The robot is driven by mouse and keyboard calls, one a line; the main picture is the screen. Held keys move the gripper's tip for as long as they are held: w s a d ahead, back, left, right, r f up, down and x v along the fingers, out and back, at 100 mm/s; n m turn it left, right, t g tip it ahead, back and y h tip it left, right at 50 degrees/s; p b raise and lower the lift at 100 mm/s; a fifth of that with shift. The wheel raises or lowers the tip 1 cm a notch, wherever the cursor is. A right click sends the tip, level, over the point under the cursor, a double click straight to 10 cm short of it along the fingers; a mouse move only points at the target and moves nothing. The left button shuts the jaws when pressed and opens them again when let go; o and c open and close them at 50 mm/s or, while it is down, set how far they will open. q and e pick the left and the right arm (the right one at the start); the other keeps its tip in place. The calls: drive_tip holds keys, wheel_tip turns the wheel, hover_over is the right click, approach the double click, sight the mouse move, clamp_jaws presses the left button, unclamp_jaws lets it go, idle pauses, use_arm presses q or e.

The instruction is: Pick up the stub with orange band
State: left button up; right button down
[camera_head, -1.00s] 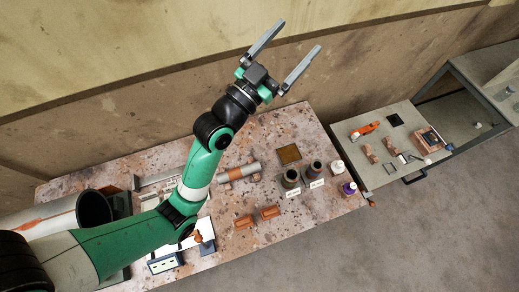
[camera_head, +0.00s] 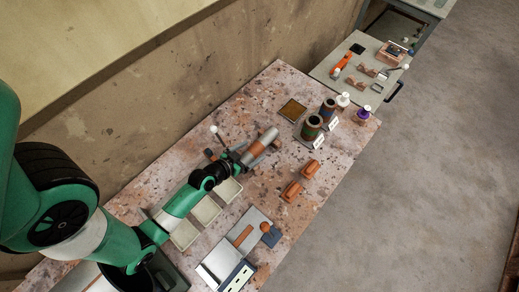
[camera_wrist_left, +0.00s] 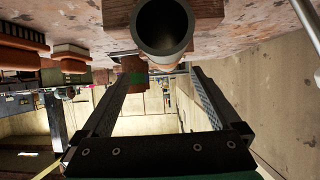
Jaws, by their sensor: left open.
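A grey pipe stub with an orange-brown band (camera_head: 261,140) lies on its side on the speckled table in the head view. My left gripper (camera_head: 239,158) is low at its near end, and the arm partly hides the contact area. In the left wrist view the gripper (camera_wrist_left: 163,75) is open, with its two fingers well apart. The dark round mouth of a pipe (camera_wrist_left: 163,24) shows at the top, just past the fingertips and between their lines. Nothing is visibly held. My right gripper is not in view.
Two dark upright stubs (camera_head: 312,127) with labels stand right of the lying stub. Two orange-brown blocks (camera_head: 291,190) lie in front. Pale trays (camera_head: 207,209) sit beside my arm. A white-knobbed rod (camera_head: 214,130) rises behind the gripper. A side table (camera_head: 335,88) holds small parts.

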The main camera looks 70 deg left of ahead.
sight(253, 149)
use_arm(q)
drive_tip(key=shift+s+a+f, duration=0.2)
drive_tip(key=shift+f, duration=0.55)
drive_tip(key=shift+a+r, duration=0.1)
drive_tip(key=shift+a, duration=0.1)
drive_tip(key=b+x, duration=0.1)
drive_tip(key=x, duration=0.3)
drive_tip(key=shift+w+a+f, duration=0.2)
drive_tip(key=shift+w, duration=0.1)
drive_tip(key=shift+c, duration=0.3)
clamp_jaws()
drive_tip(key=shift+r, duration=0.1)
